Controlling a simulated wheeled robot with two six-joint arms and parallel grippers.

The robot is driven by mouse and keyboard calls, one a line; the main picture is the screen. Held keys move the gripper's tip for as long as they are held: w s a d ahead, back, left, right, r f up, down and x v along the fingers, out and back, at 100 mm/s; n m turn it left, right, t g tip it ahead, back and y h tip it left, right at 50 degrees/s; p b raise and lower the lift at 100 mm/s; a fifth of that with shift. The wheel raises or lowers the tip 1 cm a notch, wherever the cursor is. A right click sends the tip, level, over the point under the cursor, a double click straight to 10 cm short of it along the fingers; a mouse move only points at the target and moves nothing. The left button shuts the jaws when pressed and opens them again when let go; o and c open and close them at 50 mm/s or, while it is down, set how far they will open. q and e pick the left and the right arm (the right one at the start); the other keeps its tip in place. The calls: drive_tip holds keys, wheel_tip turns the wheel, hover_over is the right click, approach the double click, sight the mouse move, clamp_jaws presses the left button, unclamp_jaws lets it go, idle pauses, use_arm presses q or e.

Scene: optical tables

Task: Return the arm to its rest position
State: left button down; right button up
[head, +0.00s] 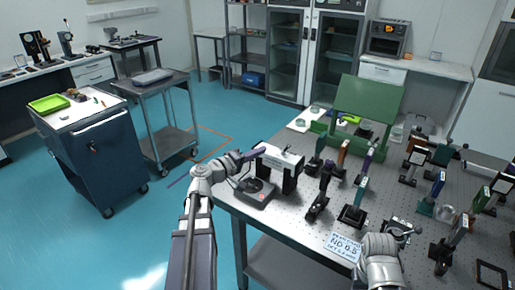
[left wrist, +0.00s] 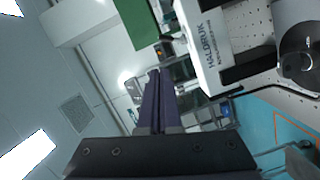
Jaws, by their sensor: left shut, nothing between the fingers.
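My left arm reaches up from the bottom of the head view, and its left gripper (head: 262,151) points right, in front of the white instrument with dark legs (head: 280,163) at the optical table's left edge. In the left wrist view the purple-grey fingers of the left gripper (left wrist: 154,74) are together with nothing between them.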

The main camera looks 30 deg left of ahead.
use_arm(q)
drive_tip(key=shift+s, duration=0.45)
use_arm(e)
drive_tip(key=shift+s+a, duration=0.2)
drive_tip(key=shift+a, duration=0.05)
use_arm(q)
drive_tip(key=shift+a, duration=0.1)
